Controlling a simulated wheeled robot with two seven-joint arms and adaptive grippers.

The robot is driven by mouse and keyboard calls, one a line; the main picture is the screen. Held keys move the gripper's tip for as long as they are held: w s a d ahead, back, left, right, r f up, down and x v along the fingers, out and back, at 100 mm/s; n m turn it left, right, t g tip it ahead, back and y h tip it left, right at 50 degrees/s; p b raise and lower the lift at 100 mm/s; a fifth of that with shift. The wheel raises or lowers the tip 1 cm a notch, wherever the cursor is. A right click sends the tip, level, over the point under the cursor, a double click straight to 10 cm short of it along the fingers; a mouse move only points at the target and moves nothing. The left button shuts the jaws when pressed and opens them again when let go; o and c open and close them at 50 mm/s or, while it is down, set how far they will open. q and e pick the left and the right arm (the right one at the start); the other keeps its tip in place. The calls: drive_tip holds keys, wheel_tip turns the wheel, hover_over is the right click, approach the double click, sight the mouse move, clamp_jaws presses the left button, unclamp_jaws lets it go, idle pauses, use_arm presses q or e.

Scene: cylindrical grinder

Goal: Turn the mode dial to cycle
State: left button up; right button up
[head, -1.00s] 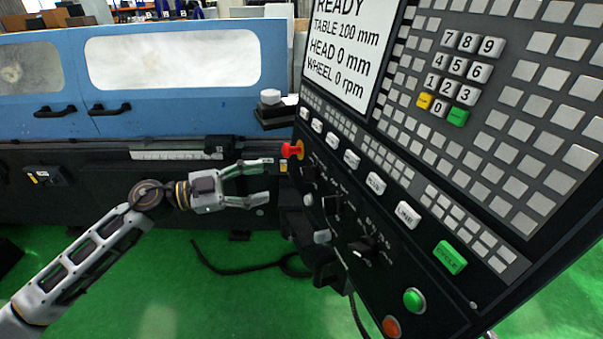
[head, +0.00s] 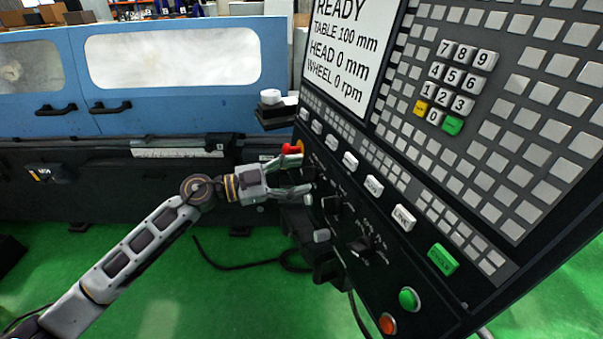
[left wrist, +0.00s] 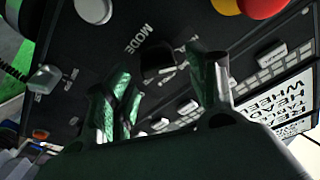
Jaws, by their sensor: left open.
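The mode dial (left wrist: 158,62) is a dark knob beside the printed word MODE in the left wrist view. In the head view my left gripper mostly hides it, below the red stop button. My left gripper (head: 303,175) is open at the left edge of the slanted control panel (head: 465,185). In the left wrist view its fingers (left wrist: 163,88) stand apart, with the dial just beyond and between the tips. I cannot tell whether a finger touches it. The dial's setting is too small to read. My right gripper is not in view.
A red stop button (head: 292,149) on yellow sits close above the gripper. Two more dark knobs (head: 332,204) (head: 361,246) lie lower on the panel, with a row of white keys alongside. The blue grinder (head: 180,75) stands behind. Green floor is open at lower left.

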use_arm(q)
drive_tip(key=shift+x, duration=0.8)
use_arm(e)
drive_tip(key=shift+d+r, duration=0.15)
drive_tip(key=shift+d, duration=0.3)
use_arm(q)
drive_tip(key=c, duration=1)
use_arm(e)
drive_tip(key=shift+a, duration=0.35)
